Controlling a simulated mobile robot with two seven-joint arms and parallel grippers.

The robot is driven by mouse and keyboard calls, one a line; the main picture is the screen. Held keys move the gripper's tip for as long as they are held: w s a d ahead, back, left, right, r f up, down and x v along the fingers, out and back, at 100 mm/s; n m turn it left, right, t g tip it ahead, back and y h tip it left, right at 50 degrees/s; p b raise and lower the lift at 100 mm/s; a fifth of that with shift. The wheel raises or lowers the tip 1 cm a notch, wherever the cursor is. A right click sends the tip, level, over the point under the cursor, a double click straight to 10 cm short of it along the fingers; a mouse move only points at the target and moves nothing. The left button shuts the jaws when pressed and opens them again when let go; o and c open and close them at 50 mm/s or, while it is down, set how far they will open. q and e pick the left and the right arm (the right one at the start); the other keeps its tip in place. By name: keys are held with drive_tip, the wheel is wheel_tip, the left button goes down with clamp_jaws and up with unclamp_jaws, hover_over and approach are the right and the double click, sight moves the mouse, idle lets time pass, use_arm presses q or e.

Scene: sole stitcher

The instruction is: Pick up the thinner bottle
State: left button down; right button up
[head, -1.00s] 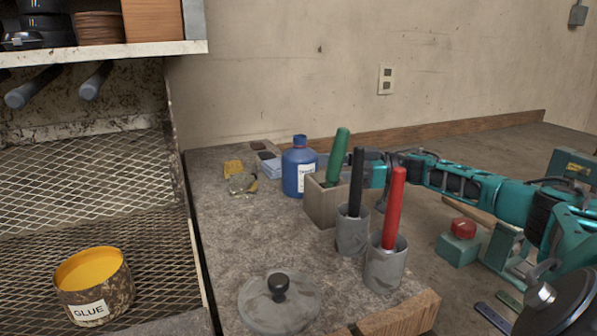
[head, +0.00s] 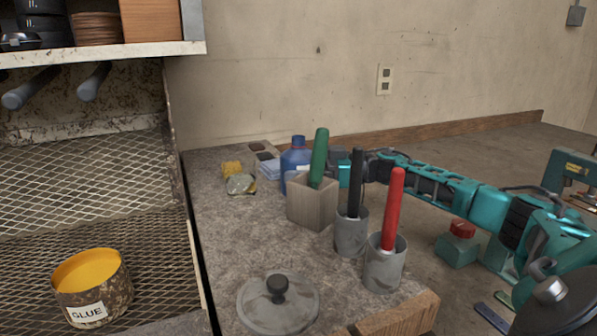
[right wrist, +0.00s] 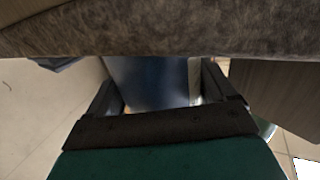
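The thinner bottle (head: 294,160) is blue with a blue cap and a white label. It stands upright at the back of the grey bench top, partly hidden by a wooden block holder (head: 312,205) with a green handle. My right gripper (head: 334,157) reaches in from the right behind the holder, at the bottle's right side. In the right wrist view the bottle (right wrist: 150,80) lies between the two dark fingers, which look spread to either side of it; firm contact is not visible. My left gripper is not in view.
Two grey cups hold a black handle (head: 356,182) and a red handle (head: 393,210) in front of my right arm. A grey lid (head: 278,303) lies nearer. Yellow sponge (head: 232,168) and blue cloths sit left of the bottle. A red-button box (head: 459,246) stands right.

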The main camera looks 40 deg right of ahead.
drive_tip(key=c, duration=0.5)
drive_tip(key=shift+r, duration=0.15)
